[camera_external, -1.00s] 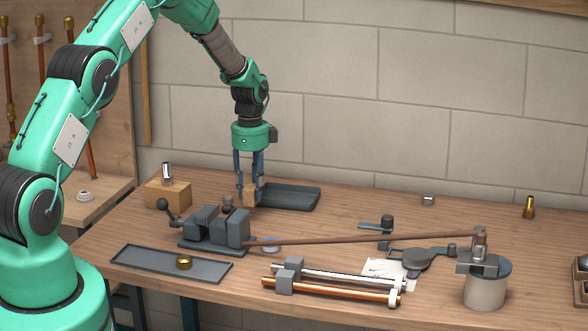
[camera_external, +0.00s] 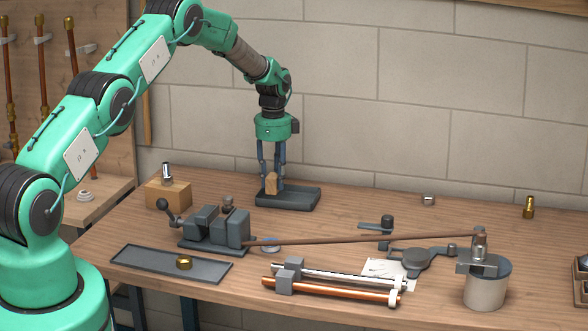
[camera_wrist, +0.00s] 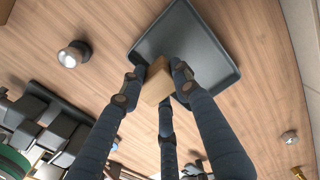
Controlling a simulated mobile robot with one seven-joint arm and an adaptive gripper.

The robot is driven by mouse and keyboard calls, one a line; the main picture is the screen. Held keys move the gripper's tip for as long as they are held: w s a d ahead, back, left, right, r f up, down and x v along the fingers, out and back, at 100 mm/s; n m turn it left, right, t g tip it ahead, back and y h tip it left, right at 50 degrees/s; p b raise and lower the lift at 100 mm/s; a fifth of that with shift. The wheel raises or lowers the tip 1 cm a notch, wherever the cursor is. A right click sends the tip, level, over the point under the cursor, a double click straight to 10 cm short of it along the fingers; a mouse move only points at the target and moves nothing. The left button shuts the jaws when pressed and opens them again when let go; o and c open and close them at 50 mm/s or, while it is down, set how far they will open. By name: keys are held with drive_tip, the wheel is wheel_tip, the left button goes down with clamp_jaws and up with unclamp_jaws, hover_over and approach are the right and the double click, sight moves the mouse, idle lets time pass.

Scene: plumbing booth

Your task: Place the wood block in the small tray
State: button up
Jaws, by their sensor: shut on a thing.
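The wood block (camera_external: 271,183) is a small tan block held between the fingers of my gripper (camera_external: 272,178). In the wrist view the block (camera_wrist: 157,82) sits between the dark blue fingers of my gripper (camera_wrist: 153,85), which are shut on it. The small dark grey tray (camera_external: 306,199) lies at the back of the bench. The block is in front of the tray's left part in the external view. In the wrist view it overlaps the lower edge of the tray (camera_wrist: 185,35). I cannot tell how high the block is above the tray.
A vise (camera_external: 213,229) stands left of the small tray, gripping a long rod. A larger wood piece (camera_external: 168,194) with a metal fitting is at the back left. A long flat tray (camera_external: 148,262) with a brass ring lies in front.

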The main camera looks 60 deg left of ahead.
sight(275, 188)
drive_tip(key=shift+w+a, duration=0.25)
drive_tip(key=shift+w, duration=0.1)
drive_tip(key=shift+f, duration=0.15)
drive_tip(key=shift+f, duration=1.65)
drive_tip(key=shift+f, duration=0.15)
drive_tip(key=o, duration=1.2)
drive_tip(key=shift+c, duration=0.2)
wheel_tip(275, 188, up, 12)
drive_tip(key=shift+r, duration=0.15)
